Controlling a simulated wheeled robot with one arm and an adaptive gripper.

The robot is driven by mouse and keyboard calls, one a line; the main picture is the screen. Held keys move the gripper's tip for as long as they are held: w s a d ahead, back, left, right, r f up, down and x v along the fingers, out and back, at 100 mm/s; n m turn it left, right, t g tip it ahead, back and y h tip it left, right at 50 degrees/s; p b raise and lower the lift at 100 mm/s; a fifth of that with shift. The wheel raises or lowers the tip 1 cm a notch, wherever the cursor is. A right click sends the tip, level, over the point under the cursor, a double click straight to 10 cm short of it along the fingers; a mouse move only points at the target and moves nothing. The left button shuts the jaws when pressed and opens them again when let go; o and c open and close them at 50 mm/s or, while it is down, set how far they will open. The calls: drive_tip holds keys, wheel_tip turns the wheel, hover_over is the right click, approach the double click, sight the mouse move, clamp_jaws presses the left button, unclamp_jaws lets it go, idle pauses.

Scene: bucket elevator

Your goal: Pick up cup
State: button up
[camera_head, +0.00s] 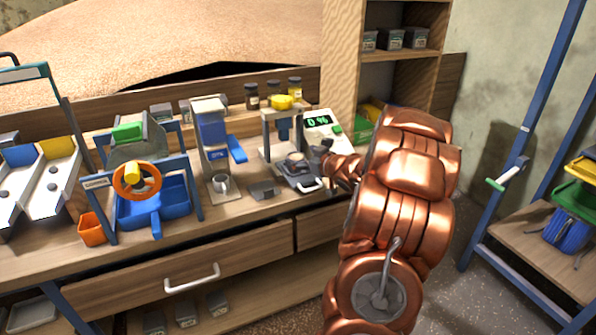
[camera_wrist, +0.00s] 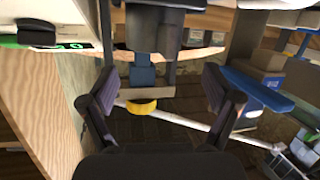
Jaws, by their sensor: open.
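A small grey metal cup (camera_head: 221,184) stands upright on the base of the blue-and-white dispenser in the head view. A round cup-like vessel with pale contents (camera_head: 297,158) sits under the press. A dark grey cylinder (camera_wrist: 155,30) shows in the upside-down wrist view, below the press's blue plunger; I cannot tell if it is that same vessel. My gripper (camera_head: 322,163) is beside the press at its right. In the wrist view my gripper (camera_wrist: 158,97) has its two fingers spread, with nothing held between them. The press and its yellow knob (camera_wrist: 142,107) show beyond.
The press (camera_head: 284,125) and a scale with a green display (camera_head: 321,121) stand close to my gripper. A small grey box (camera_head: 262,190) lies between dispenser and press. Jars (camera_head: 273,88) stand behind. An orange container (camera_head: 92,229) is at the left.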

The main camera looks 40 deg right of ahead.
drive_tip(key=s+f+t, duration=0.1)
drive_tip(key=s+d+f+t+y, duration=0.1)
drive_tip(key=s, duration=0.1)
drive_tip(key=s+d+f+y+b, duration=0.1)
drive_tip(key=s, duration=0.1)
drive_tip(key=shift+n+t, duration=0.3)
drive_tip(key=shift+t, duration=0.1)
drive_tip(key=shift+s+a+r+y, duration=0.1)
drive_tip(key=shift+s+y, duration=0.1)
drive_tip(key=shift+y, duration=0.2)
drive_tip(key=shift+w+a+p, duration=0.1)
drive_tip(key=shift+w+p, duration=0.25)
drive_tip(key=shift+w, duration=3.5)
drive_tip(key=c, duration=1.4)
